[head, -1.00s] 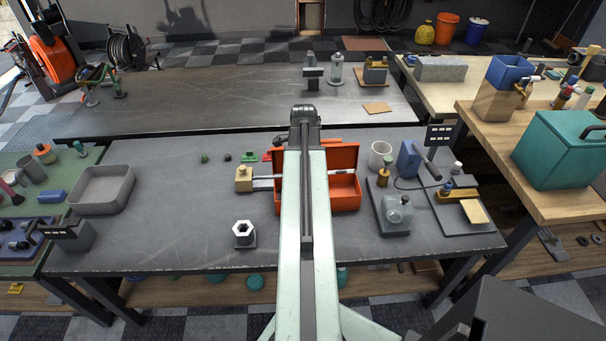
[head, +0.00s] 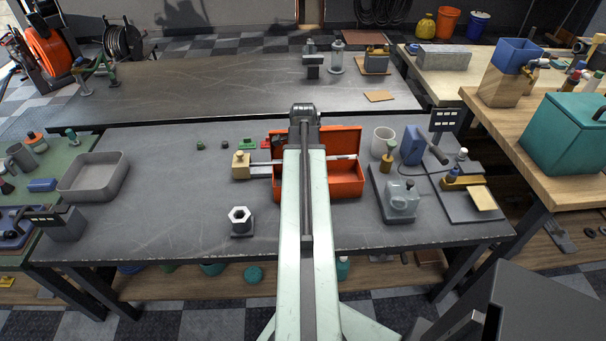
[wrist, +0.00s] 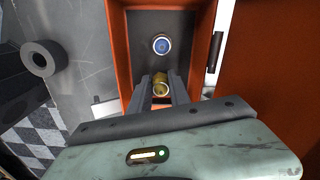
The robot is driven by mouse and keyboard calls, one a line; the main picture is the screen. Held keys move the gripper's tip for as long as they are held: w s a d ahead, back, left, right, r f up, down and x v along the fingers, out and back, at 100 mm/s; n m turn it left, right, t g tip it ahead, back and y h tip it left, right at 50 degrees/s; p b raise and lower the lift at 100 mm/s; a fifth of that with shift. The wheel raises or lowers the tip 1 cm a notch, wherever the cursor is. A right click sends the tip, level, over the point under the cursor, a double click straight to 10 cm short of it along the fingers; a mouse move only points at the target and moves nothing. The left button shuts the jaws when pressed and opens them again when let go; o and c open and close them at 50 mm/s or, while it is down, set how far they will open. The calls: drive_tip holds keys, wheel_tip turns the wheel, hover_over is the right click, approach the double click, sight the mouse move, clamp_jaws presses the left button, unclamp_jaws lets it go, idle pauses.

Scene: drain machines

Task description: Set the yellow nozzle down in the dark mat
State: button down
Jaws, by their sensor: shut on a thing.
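My gripper (wrist: 161,88) shows in the wrist view, its two grey fingers shut on the yellow nozzle (wrist: 160,78). The nozzle is seen end-on, with a round opening at its near end. Beyond the fingertips is the dark mat (wrist: 186,55), the dark floor inside an open orange-red box. A round blue piece with a pale rim (wrist: 161,44) sits on that floor. I cannot tell whether the nozzle touches the floor. In the head view my arm hides the gripper, the nozzle and much of the red box (head: 345,180).
A white hex nut on a stand (head: 240,219) is left of my arm. A brass block (head: 241,166) stands beside the box's left side. A white cup (head: 383,141) and a small clear jar device (head: 401,198) are to the right. The bench's left middle is clear.

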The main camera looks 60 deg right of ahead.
drive_tip(key=shift+f+b, duration=0.6)
drive_tip(key=shift+f, duration=0.05)
drive_tip(key=c, duration=1.1)
unclamp_jaws()
drive_tip(key=shift+r, duration=0.1)
drive_tip(key=shift+c, duration=0.2)
wheel_tip(320, 180, up, 8)
drive_tip(key=p, duration=0.8)
